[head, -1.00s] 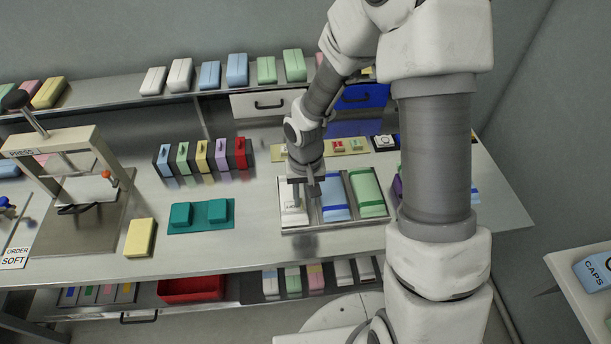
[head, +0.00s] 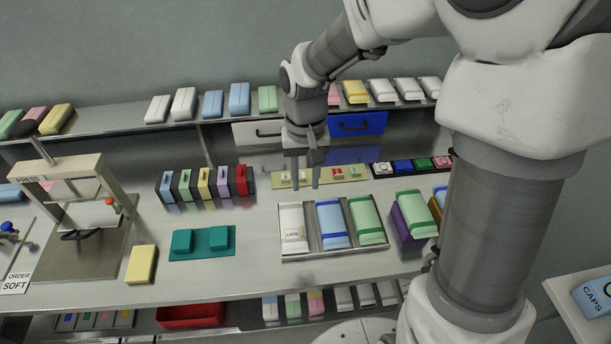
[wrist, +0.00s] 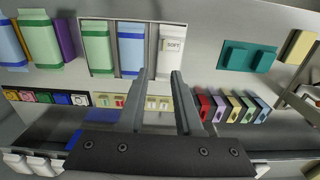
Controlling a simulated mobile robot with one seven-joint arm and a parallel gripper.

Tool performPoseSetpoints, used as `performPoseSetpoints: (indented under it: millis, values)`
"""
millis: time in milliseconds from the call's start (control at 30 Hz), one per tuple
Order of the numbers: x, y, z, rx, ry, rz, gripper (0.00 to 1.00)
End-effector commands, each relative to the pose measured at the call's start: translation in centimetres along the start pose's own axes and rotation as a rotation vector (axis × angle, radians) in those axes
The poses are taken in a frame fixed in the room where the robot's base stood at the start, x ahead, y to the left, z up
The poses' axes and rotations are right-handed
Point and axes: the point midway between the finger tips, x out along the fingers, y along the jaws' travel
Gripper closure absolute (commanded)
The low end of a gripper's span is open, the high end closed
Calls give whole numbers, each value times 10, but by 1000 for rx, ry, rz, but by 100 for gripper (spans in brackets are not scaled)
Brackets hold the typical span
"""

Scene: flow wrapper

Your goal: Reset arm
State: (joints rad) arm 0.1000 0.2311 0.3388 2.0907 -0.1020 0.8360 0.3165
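My gripper (head: 306,184) is open and empty in the head view, raised above the steel table behind the tray. In the wrist view its two fingers (wrist: 160,76) are apart with nothing between them. The tray (head: 335,250) holds a white pack (head: 293,222) in the left slot, a blue pack (head: 332,222) in the middle and a green pack (head: 366,216) on the right. The white pack bears a label, read as SOFT in the wrist view (wrist: 172,48). The gripper is apart from all of them.
A press (head: 70,170) stands at the left, beside a yellow block (head: 141,265) and a teal fixture (head: 202,254). Several coloured holders (head: 203,185) stand behind. Purple and green packs (head: 412,220) stand right of the tray. A shelf of packs (head: 211,104) runs along the wall.

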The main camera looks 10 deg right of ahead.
Motion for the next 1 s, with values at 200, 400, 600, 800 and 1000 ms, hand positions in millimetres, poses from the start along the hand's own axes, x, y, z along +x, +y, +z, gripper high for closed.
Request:
performPoseSetpoints:
  millis: [200, 400, 600, 800, 1000]
  values:
    - [0, 0, 0, 0, 0, 0, 66]
    - [0, 0, 0, 0, 0, 0, 66]
    - [-15, 7, 5, -2, 32, 12, 66]
    - [-58, 28, 28, -5, 130, 40, 66]
    - [-98, 49, 61, -6, 237, 52, 66]
